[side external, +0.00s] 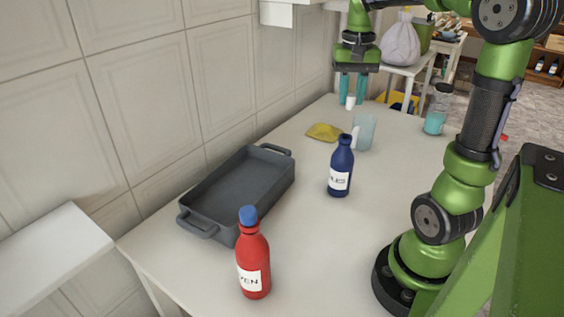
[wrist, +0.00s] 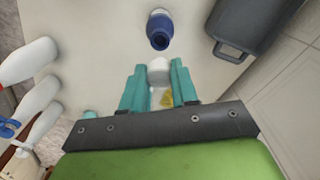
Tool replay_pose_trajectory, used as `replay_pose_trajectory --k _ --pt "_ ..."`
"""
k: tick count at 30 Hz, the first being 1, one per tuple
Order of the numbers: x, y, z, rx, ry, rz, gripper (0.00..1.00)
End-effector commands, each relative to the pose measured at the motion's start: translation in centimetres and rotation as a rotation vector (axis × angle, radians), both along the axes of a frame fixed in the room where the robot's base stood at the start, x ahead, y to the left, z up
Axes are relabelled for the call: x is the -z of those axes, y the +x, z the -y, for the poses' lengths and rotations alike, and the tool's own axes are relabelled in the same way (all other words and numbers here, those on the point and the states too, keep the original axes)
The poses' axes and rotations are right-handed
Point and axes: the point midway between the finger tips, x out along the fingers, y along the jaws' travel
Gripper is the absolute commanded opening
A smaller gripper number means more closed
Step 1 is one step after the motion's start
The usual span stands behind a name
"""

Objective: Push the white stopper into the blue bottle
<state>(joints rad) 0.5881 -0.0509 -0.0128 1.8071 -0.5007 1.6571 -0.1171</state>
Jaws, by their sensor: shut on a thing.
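The blue bottle (side external: 341,168) stands upright on the white table, with a white label on its front. In the wrist view it (wrist: 159,30) shows from above, with its dark open mouth toward my gripper. My gripper (side external: 350,100) has teal fingers and is shut on the white stopper (side external: 350,103), held above the table behind the bottle in the side view. In the wrist view the stopper (wrist: 159,70) sits between the fingertips, apart from the bottle. The stopper's upper part is hidden by the fingers.
A grey roasting tray (side external: 187,219) lies left of the bottle. A red bottle with a blue cap (side external: 254,265) stands at the front. A yellow cloth (side external: 323,132), a pale translucent cup (side external: 365,133) and a teal-filled bottle (side external: 435,119) are farther back. The table right of the blue bottle is clear.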

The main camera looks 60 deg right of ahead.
Motion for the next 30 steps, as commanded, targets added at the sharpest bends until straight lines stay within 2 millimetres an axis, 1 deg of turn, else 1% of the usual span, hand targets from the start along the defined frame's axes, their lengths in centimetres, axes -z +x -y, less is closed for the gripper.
replay_pose_trajectory --k 12,18,23,30 --pt "4.5 -0.1 -0.1 0.000 0.003 -0.002 0.00" --pt "6.1 0.0 -0.1 0.000 0.002 -0.001 0.00" --pt "6.6 0.0 -0.1 0.000 0.002 0.000 0.00" --pt "6.7 0.0 -0.1 0.000 0.001 0.000 0.00"
